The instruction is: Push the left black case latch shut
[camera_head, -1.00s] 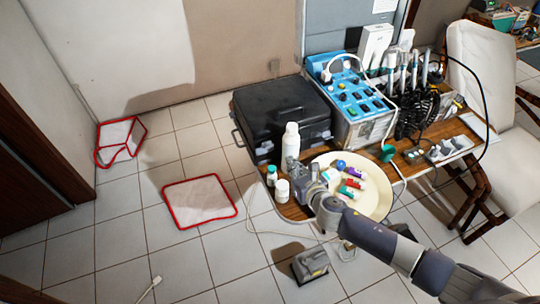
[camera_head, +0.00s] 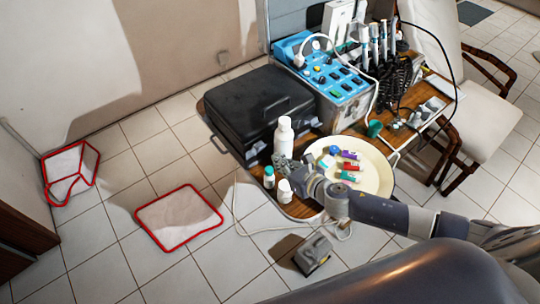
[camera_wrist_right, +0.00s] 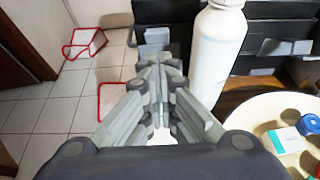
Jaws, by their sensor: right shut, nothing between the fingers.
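The closed black case (camera_head: 250,108) lies on the wooden table's left part, with its front facing me. In the right wrist view the case (camera_wrist_right: 262,10) is partly hidden by a white bottle (camera_wrist_right: 217,50). A grey latch-like piece (camera_wrist_right: 156,38) shows on the case front, left of the bottle and just beyond my fingertips; whether it is open or shut I cannot tell. My right gripper (camera_head: 281,160) is shut and empty, close to the case front, beside the bottle. It also shows in the right wrist view (camera_wrist_right: 160,66). My left gripper is not in view.
The white bottle (camera_head: 284,136) and two small bottles, one green-capped (camera_head: 269,178) and one white (camera_head: 285,191), stand around my gripper. A cream plate (camera_head: 375,178) with small coloured items lies to the right. A blue device (camera_head: 325,75) stands behind.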

